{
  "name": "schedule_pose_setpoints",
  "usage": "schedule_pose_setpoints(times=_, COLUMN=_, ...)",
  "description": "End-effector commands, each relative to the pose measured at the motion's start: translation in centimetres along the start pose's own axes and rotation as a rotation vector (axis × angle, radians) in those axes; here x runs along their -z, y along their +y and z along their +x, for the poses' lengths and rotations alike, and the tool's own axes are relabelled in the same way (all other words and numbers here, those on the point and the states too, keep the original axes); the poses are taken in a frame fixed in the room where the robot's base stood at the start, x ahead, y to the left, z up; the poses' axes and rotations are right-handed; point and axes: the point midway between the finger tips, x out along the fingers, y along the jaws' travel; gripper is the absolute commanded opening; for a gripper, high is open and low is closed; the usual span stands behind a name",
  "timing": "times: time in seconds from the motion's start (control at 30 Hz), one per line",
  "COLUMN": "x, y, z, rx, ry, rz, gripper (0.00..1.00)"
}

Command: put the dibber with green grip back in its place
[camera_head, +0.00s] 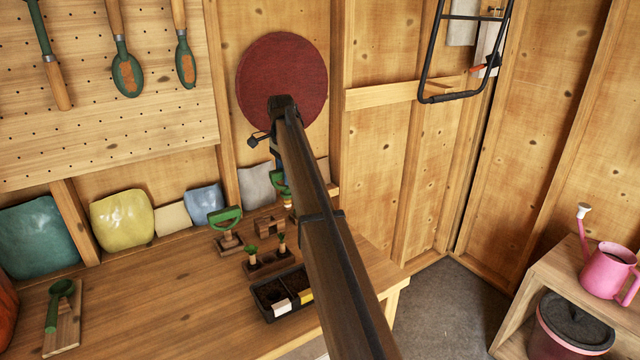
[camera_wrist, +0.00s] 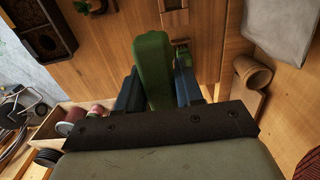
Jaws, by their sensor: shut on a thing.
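My gripper (camera_wrist: 158,85) is shut on a green-gripped tool, the dibber (camera_wrist: 153,65), whose green grip sits between the two dark fingers in the wrist view. In the head view the dibber's green grip (camera_head: 279,182) shows beside my arm, above the back of the bench; its lower part is partly hidden. A small wooden block (camera_head: 269,225) stands on the bench below it. I cannot tell whether the dibber touches anything below.
A green-handled tool (camera_head: 227,222) on a wooden base stands left. Small green-topped pieces in a wooden holder (camera_head: 270,266) and a black tray (camera_head: 268,309) are near the bench's right end. A terracotta pot (camera_wrist: 252,73) lies right in the wrist view. The bench's middle (camera_head: 150,285) is clear.

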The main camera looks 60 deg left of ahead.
Motion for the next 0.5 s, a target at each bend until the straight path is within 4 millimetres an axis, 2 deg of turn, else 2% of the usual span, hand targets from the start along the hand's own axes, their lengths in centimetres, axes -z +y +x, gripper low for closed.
schedule_pose_setpoints(times=0.03, x=-1.2, y=-1.1, z=-0.5, rx=0.000, ry=0.000, rz=-0.003, gripper=0.00)
schedule_pose_setpoints(times=0.1, x=-2.6, y=-1.9, z=-0.9, rx=0.000, ry=0.000, rz=-0.002, gripper=0.00)
schedule_pose_setpoints(times=0.2, x=-4.0, y=-2.8, z=-1.3, rx=0.000, ry=0.000, rz=-0.001, gripper=0.00)
schedule_pose_setpoints(times=0.33, x=-5.1, y=-3.3, z=-1.6, rx=0.000, ry=0.000, rz=0.000, gripper=0.00)
schedule_pose_setpoints(times=0.5, x=-5.4, y=-3.4, z=-1.6, rx=0.000, ry=0.000, rz=0.001, gripper=0.00)
